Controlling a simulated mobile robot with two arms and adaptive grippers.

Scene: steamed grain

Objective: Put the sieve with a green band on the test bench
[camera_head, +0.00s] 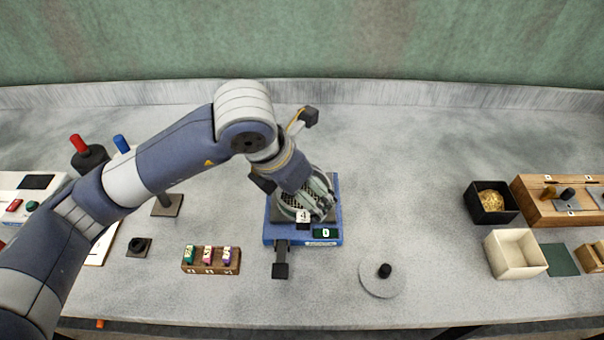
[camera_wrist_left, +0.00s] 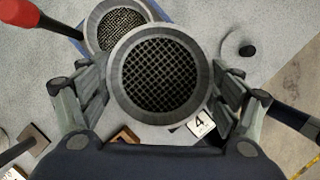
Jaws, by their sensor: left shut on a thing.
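My left gripper (camera_head: 318,207) is shut on a round grey sieve with a dark mesh. The held sieve (camera_wrist_left: 157,76) fills the middle of the left wrist view, between the two fingers, and carries a white tag marked 4 (camera_wrist_left: 201,124). I cannot make out the colour of its band. The blue test bench (camera_head: 281,239) stands under the gripper, with a green display at its front. A second round mesh sieve (camera_wrist_left: 118,28) shows behind the held one, over a blue edge. The gripper hides much of the bench's top. My right gripper is not in view.
A small wooden rack (camera_head: 211,270) with coloured pieces stands left of the bench. A grey disc with a black knob (camera_head: 380,279) lies to its right. A black box (camera_head: 491,217) and a cream box (camera_head: 515,254) stand farther right. The tabletop behind the bench is clear.

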